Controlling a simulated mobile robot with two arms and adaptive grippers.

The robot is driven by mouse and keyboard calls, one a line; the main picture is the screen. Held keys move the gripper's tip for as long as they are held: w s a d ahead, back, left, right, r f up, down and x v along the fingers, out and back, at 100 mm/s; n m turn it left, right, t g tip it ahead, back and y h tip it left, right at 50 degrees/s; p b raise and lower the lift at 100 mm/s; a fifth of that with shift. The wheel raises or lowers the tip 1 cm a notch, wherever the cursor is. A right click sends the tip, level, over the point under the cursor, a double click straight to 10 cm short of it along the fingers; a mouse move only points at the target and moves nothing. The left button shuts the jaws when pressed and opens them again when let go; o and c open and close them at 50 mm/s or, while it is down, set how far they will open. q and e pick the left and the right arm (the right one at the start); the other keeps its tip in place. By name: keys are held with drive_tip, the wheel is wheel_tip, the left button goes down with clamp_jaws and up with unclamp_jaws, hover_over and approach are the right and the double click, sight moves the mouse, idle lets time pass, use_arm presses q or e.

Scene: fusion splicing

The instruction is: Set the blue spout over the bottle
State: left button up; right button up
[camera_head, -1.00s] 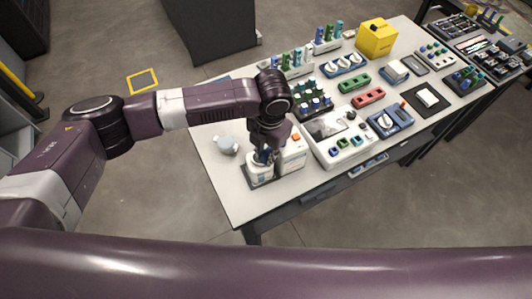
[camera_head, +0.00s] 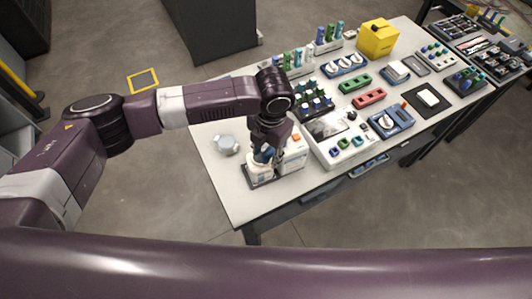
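A small white bottle (camera_head: 260,172) stands on a dark tray (camera_head: 258,183) near the left front corner of the table. My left gripper (camera_head: 265,156) points down right over the bottle top. A bit of blue, which looks like the spout (camera_head: 267,153), shows between its fingers at the bottle top. The fingers and the spout are too small and overlapped to tell how firmly they meet, or whether the spout touches the bottle. My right gripper is not in view.
A white box (camera_head: 292,158) with an orange mark stands close right of the bottle. Racks, colored blocks and a yellow box (camera_head: 377,38) fill the table further back. The table's front left corner is clear.

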sight(268, 157)
use_arm(q)
wheel_tip(268, 157, up, 11)
drive_tip(key=shift+s+d+r, duration=0.2)
drive_tip(key=shift+s+d, duration=0.05)
drive_tip(key=shift+d, duration=0.05)
drive_tip(key=shift+c, duration=0.4)
